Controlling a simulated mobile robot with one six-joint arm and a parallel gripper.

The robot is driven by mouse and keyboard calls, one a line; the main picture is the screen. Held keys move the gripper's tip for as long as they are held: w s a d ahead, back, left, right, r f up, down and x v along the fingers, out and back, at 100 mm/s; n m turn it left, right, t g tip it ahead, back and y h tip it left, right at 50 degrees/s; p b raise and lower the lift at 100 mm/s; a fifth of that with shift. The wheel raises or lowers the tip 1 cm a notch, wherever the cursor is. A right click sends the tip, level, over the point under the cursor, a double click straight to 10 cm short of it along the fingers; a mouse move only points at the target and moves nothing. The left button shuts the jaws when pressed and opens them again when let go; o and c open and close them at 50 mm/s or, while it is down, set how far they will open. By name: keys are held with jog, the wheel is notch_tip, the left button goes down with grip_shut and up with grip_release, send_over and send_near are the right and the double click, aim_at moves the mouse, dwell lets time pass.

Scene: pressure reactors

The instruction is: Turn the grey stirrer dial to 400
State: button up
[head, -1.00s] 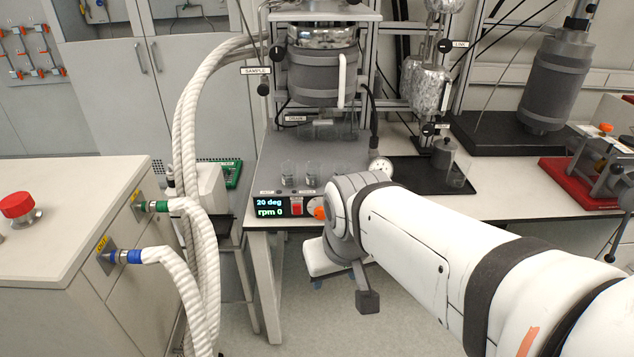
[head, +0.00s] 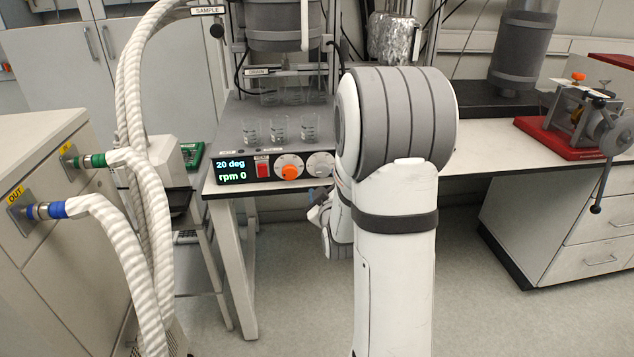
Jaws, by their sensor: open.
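The control panel (head: 240,171) at the front of the bench unit has a lit display reading "20 deg" and "rpm 0". The grey stirrer dial (head: 320,164) is at the panel's right end, beside my arm; its scale is too small to read. An orange knob (head: 290,172) on a white scale is left of it, and a red switch (head: 263,168) is further left. My gripper (head: 318,212) shows only in part, below the dial and apart from it, under the bench's front edge. It is open and nothing shows in it; my arm hides the rest.
Several glass beakers (head: 280,128) stand on the unit's top above the panel. Thick white hoses (head: 132,110) run down at the left, near a cabinet (head: 60,210) with pipe fittings. A red-based device (head: 560,140) is on the bench at right. The floor in front is clear.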

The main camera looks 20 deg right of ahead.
aim_at(323, 172)
jog(key=shift+t+h, duration=0.3)
jog(key=shift+t, duration=0.1)
jog(key=x, duration=0.8)
jog(key=shift+d+f+p, duration=0.3)
jog(key=shift+d+f, duration=0.05)
jog(key=shift+f, duration=0.05)
jog(key=shift+c, duration=0.4)
jog(key=c, duration=0.9)
